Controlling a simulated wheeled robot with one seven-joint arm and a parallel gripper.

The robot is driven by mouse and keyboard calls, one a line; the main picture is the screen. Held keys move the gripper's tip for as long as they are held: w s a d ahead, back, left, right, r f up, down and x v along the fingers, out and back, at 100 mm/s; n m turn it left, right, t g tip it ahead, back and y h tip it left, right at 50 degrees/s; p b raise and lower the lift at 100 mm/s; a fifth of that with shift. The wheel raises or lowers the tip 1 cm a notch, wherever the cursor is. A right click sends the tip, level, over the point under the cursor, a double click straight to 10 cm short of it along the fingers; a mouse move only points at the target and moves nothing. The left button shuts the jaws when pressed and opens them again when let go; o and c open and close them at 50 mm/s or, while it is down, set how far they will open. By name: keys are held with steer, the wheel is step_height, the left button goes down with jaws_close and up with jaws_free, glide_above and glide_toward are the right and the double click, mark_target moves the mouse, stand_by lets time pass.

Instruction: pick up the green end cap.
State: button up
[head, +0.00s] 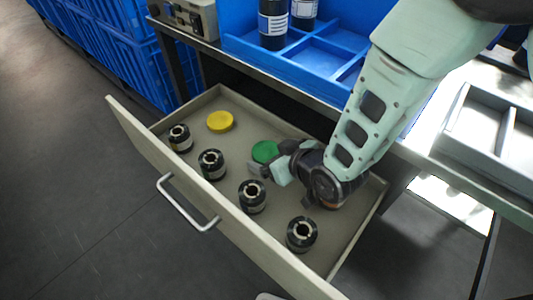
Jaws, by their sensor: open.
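The green end cap (264,151) is a flat round disc lying in the open drawer (357,232), near its back and middle. My gripper (262,168) is low in the drawer, just in front and to the right of the cap. Its jaws are open, and I see nothing held between them. The gripper body hides a little of the cap's right side. I cannot tell whether a finger touches the cap.
A yellow cap (220,121) lies to the left in the drawer. Several black cylindrical parts, such as one at the left (180,138), stand along the drawer front. A blue divided bin (305,58) holding dark bottles (272,25) sits on the table above.

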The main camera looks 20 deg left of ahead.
steer(key=shift+w+a+f, duration=0.25)
steer(key=shift+a+f, duration=0.05)
steer(key=shift+a, duration=0.05)
steer(key=c, duration=1)
